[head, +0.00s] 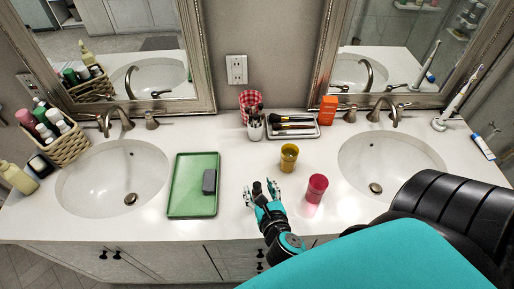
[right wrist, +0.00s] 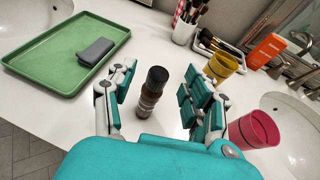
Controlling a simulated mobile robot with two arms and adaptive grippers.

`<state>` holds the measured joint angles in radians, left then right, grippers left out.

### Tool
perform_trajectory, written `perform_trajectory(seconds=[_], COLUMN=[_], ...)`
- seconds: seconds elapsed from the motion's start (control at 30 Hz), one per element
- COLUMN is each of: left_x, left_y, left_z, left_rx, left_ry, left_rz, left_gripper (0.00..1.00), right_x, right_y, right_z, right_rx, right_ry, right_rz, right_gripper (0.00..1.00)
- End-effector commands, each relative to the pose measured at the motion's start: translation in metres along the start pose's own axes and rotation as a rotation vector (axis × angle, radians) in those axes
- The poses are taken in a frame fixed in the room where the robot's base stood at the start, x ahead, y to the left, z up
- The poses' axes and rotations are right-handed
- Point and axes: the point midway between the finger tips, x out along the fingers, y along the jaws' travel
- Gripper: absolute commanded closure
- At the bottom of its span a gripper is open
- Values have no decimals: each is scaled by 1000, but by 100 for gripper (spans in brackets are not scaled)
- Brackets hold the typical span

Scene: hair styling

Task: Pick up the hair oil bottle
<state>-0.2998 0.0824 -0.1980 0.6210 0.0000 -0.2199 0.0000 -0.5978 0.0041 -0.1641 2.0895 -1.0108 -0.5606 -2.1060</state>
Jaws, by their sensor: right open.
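The hair oil bottle (right wrist: 151,92) is a small brown bottle with a black cap. It stands upright on the white counter in the right wrist view. My right gripper (right wrist: 160,92) is open, with its teal-padded fingers on either side of the bottle and visible gaps to it. In the head view my right gripper (head: 262,190) is over the middle of the counter, and its fingers hide most of the bottle. My left gripper is not in view.
A yellow cup (head: 289,158) and a pink cup (head: 315,189) stand close by on the right. Two sinks (head: 100,180) (head: 400,150) flank the counter. A brush tray (head: 293,134) is at the back.

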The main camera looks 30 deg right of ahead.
Motion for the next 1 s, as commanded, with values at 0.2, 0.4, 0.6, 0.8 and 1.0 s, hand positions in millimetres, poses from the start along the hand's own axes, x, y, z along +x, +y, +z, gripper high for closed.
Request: perform_trajectory(seconds=[0.2, 0.4, 0.6, 0.8, 1.0], left_x=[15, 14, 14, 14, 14], left_y=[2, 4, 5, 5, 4], left_z=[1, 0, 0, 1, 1], left_rx=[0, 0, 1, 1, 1], left_ry=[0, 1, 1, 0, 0], left_rz=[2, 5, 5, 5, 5], left_gripper=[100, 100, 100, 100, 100], right_x=[29, 31, 30, 30, 30], right_y=[1, 0, 0, 0, 0], right_z=[-4, -3, -3, -3, -3], right_rx=[0, -2, -1, -1, 0], right_ry=[-1, 1, 1, 1, 1], right_rz=[1, 1, 1, 1, 1], right_gripper=[48, 48, 65, 92, 100])
